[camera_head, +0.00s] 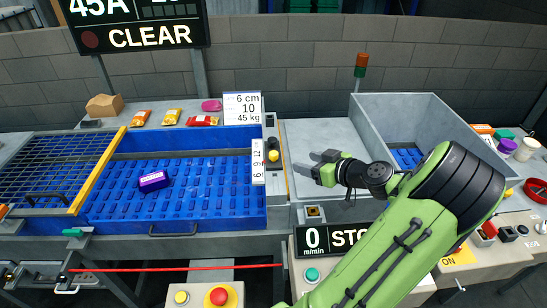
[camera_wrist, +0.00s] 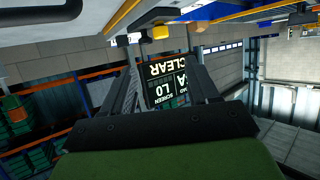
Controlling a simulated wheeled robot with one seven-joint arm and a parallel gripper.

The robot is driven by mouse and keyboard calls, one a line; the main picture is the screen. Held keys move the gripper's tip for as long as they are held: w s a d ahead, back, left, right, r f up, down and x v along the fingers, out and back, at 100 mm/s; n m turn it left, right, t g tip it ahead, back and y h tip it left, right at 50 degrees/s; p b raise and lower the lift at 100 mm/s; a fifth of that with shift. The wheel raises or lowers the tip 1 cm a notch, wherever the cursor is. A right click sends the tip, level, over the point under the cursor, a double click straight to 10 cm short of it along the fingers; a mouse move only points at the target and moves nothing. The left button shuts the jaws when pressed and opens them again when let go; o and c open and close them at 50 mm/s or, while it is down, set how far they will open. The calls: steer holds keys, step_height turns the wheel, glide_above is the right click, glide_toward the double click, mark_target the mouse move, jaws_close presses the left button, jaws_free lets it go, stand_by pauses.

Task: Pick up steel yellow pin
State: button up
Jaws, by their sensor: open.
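A small yellow knob (camera_head: 273,155) stands on a black fitting at the right end of the blue belt in the head view. It may be the head of the steel yellow pin; its shaft is not visible and I cannot tell for sure. A yellow block (camera_wrist: 161,32) shows at the top of the wrist view, perhaps the same thing. My gripper (camera_head: 313,165) is open and empty, a little to the right of the knob and apart from it. Its fingers (camera_wrist: 166,80) also show in the wrist view with nothing between them.
A purple packet (camera_head: 154,181) lies on the blue belt (camera_head: 210,198). A grey bin (camera_head: 425,112) stands behind my arm at right. A white sign (camera_head: 258,161) is close left of the knob. A red line (camera_head: 170,269) crosses the front. The grey plate (camera_head: 318,137) behind my gripper looks clear.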

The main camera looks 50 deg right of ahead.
mark_target(277, 156)
steer(key=x, duration=1.4)
steer(key=shift+w+f, duration=0.15)
steer(key=shift+f, duration=0.15)
steer(key=shift+a, duration=0.1)
steer(key=shift+c, duration=0.6)
steer(key=c, duration=1)
